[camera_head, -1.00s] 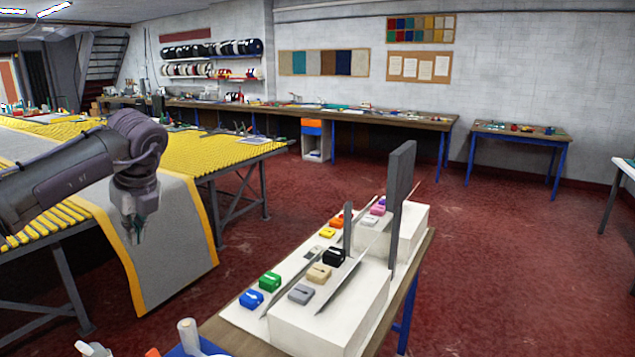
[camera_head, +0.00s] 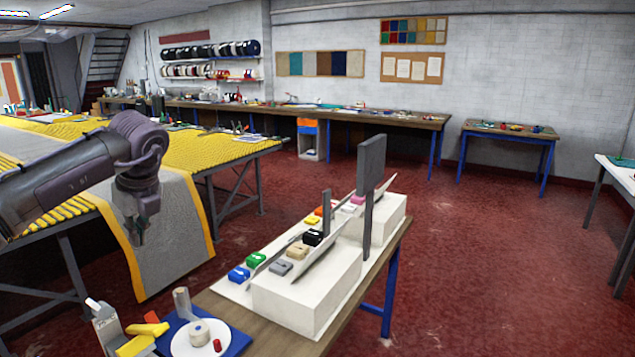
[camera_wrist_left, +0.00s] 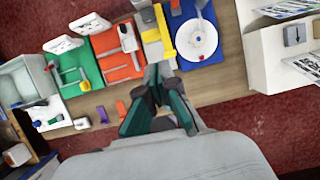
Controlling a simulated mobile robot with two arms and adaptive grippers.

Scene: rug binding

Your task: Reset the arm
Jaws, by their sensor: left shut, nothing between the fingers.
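My left arm comes in from the left in the head view, bent at the elbow with the forearm hanging down. My left gripper (camera_head: 138,232) points downward in front of the grey rug (camera_head: 172,250) with yellow binding, which hangs over the edge of the yellow table. In the left wrist view, my left gripper (camera_wrist_left: 158,108) shows dark green fingers, shut and empty, above the near edge of a wooden workbench (camera_wrist_left: 100,100). My right gripper is not in view.
A workbench (camera_head: 262,330) holds white stepped blocks (camera_head: 310,292) with several coloured pieces. A blue mat (camera_head: 236,340) with a white disc (camera_head: 200,347) lies at its near end. Red floor is open at the right.

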